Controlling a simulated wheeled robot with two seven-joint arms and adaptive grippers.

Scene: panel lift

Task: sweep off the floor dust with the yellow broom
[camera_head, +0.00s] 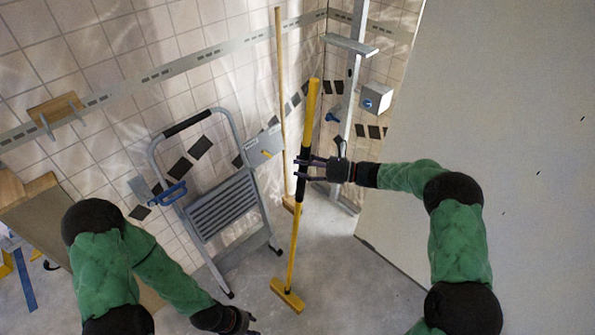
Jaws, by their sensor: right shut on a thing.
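The yellow broom (298,219) stands nearly upright, its top leaning slightly right. Its yellow head (287,295) is low by the grey floor (335,275); I cannot tell whether it touches. My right gripper (304,169) is shut on the broom's handle at its dark middle section, coming from the right. My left gripper (250,326) is low at the bottom edge, left of the broom head and apart from it. Its fingers are small, dark and partly cut off, so their opening is unclear. I cannot make out distinct dust on the mottled floor.
A grey step ladder (223,204) stands left of the broom. A second broom with a wooden handle (281,90) leans at the tiled wall behind. A metal stand (351,85) is in the corner. A large pale panel (490,110) fills the right. Floor around the broom head is open.

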